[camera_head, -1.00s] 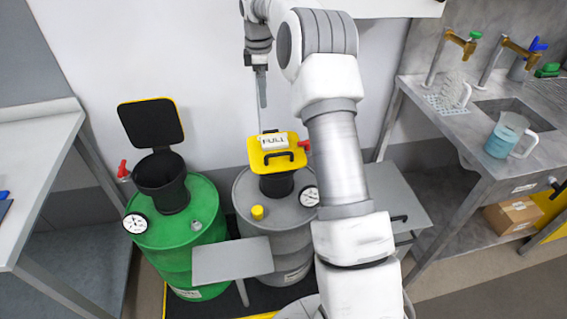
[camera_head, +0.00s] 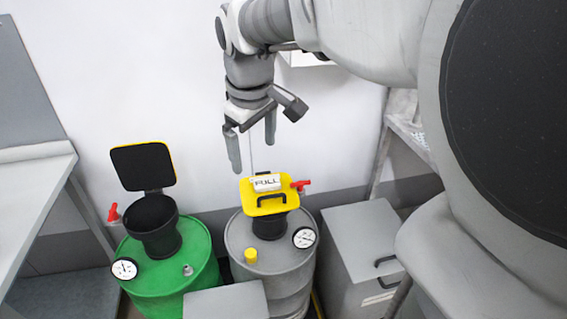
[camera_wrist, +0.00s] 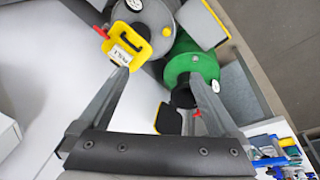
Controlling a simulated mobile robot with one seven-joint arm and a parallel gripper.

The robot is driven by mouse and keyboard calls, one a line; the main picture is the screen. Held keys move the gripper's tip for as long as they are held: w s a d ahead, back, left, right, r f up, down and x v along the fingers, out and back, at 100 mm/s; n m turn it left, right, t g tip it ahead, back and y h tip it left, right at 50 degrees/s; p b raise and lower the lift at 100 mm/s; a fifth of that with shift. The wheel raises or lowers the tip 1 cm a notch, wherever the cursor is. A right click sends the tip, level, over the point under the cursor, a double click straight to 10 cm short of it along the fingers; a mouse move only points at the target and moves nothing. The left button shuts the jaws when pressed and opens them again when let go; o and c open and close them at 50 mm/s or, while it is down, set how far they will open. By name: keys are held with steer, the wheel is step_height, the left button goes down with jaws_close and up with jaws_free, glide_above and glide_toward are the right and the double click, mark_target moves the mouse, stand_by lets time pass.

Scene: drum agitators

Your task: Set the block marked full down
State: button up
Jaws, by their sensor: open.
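The white block marked FULL (camera_head: 266,182) lies on the closed yellow lid (camera_head: 279,205) of the black funnel on the grey drum (camera_head: 275,264). My gripper (camera_head: 252,152) is above the lid and slightly left of the block in the head view, with its fingers apart and nothing between them. In the wrist view the block (camera_wrist: 120,55) shows beside the tip of the left finger, on the yellow lid (camera_wrist: 137,36). I cannot tell from these frames whether that finger touches it.
The green drum (camera_head: 178,275) on the left has an open black funnel (camera_head: 152,222) with its lid raised. Red handles, gauges and a yellow cap (camera_head: 251,255) stick up from the drums. A grey cabinet (camera_head: 357,240) stands right of them. A table (camera_head: 35,190) is at the left.

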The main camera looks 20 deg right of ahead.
steer(key=s+a+f+m+t, duration=0.2)
steer(key=s+m, duration=0.3)
steer(key=s, duration=1)
steer(key=shift+s+a+f+t+y, duration=0.15)
steer(key=shift+s+f+t+y, duration=0.15)
steer(key=shift+f+t+y, duration=0.1)
steer(key=shift+r, duration=0.1)
